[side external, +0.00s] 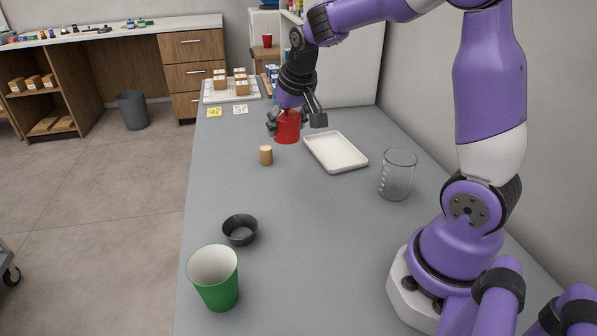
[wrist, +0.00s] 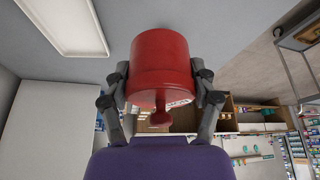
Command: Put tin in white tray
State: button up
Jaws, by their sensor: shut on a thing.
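A red tin (side external: 287,128) is held in my gripper (side external: 286,116), above the far part of the grey counter or close to its surface; I cannot tell if it touches. In the wrist view the red tin (wrist: 160,68) sits between both fingers of my gripper (wrist: 162,85), which are shut on its sides. A red knob shows at its near end. The white tray (side external: 335,151) lies on the counter just right of the tin and is empty. Part of the white tray (wrist: 68,22) also shows at the top left of the wrist view.
A black bowl (side external: 240,229) and green cup (side external: 215,278) are nearer. A white rack with brown boxes (side external: 231,90) is at the back. The counter's middle is clear.

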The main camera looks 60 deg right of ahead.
jog(key=s+d+m, duration=0.2)
jog(key=d, duration=0.4)
send_over(332, 150)
jog(key=s+a, duration=0.1)
jog(key=shift+h, duration=0.3)
notch_tip(332, 150, down, 7)
jog(key=shift+s+a+r, duration=0.1)
jog(key=shift+a+r, duration=0.05)
jog(key=shift+r, duration=0.05)
jog(key=shift+f, duration=2.15)
jog(key=shift+f, duration=0.15)
jog(key=o, duration=1.2)
